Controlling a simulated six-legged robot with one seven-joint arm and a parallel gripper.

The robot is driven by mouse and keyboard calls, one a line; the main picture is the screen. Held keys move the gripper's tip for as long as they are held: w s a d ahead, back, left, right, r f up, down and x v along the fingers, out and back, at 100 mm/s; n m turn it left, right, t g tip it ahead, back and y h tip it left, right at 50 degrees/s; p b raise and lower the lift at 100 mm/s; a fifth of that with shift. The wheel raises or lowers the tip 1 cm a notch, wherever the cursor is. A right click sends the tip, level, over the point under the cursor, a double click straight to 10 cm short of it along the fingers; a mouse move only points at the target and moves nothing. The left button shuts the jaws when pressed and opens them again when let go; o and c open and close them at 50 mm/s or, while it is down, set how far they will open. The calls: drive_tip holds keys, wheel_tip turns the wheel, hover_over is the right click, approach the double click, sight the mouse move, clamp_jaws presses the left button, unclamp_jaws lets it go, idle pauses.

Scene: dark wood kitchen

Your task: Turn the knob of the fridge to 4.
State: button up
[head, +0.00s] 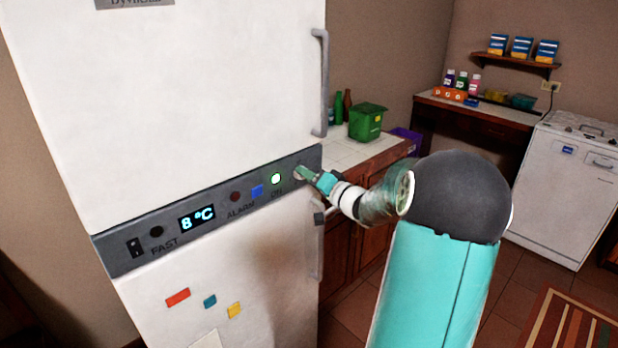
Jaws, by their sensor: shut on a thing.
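The white fridge (180,90) fills the left half of the head view. A dark grey control panel (220,190) runs across its front, between the upper and lower doors. A lit display (197,218) on the panel reads 8 °C. The knob (298,173) is at the panel's right end, mostly hidden by my gripper. My gripper (305,174) reaches it from the right and is shut on it. The knob's number marks and pointer cannot be read.
Upper (319,85) and lower door handles stand out at the fridge's right edge, close to my arm. A green bin (366,121) and bottles stand on the counter behind. A white dishwasher (560,190) is at the right. A striped rug (570,325) lies on the floor.

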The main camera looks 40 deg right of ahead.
drive_tip(key=shift+m, duration=0.3)
drive_tip(key=m, duration=2.9)
drive_tip(key=shift+s+f, duration=0.1)
drive_tip(key=shift+f, duration=0.1)
drive_tip(key=o, duration=1)
drive_tip(key=shift+s+a, duration=0.1)
